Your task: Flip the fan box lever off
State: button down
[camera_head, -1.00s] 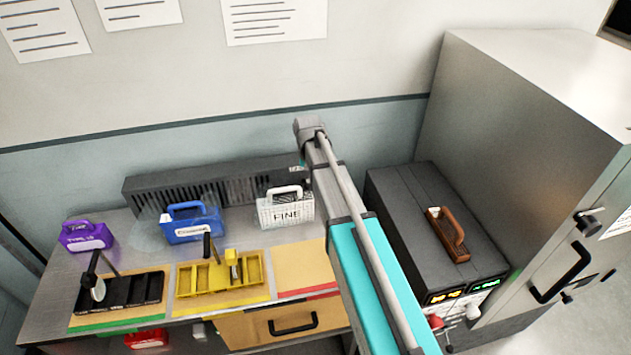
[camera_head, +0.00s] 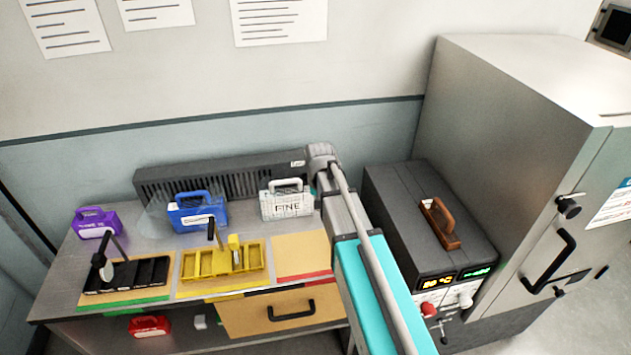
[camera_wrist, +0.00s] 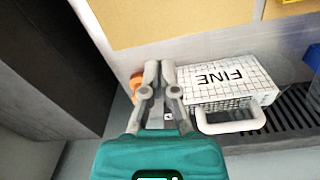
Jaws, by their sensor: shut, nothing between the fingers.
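The fan box (camera_head: 215,178) is a long dark grey slatted box at the back of the bench, against the wall. A small white label shows near its right end. Its slats (camera_wrist: 293,118) also show at the right in the wrist view. My gripper (camera_wrist: 160,68) is shut and empty, beside the fan box's end and left of the white FINE box. An orange rounded part (camera_wrist: 137,84) shows behind my left finger, mostly hidden. It may be the lever; I cannot tell its position or whether my finger touches it. In the head view my arm hides this spot.
The white FINE box (camera_head: 287,203) stands close beside my gripper. Blue (camera_head: 197,214) and purple (camera_head: 97,223) boxes stand further left. Black (camera_head: 127,275) and yellow (camera_head: 222,262) trays lie in front. A dark heater unit (camera_head: 418,215) and a tall grey cabinet (camera_head: 500,130) stand to the right.

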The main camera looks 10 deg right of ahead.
jog(key=s+f+n+b, duration=0.1)
jog(key=s+f+b, duration=0.2)
jog(key=s, duration=0.5)
jog(key=s+f+n+b, duration=0.1)
jog(key=s+f+b, duration=0.2)
jog(key=s, duration=0.6)
jog(key=shift+d+f+b, duration=0.25)
jog(key=shift+f+b, duration=0.15)
jog(key=shift+f, duration=0.3)
jog(key=shift+a, duration=0.15)
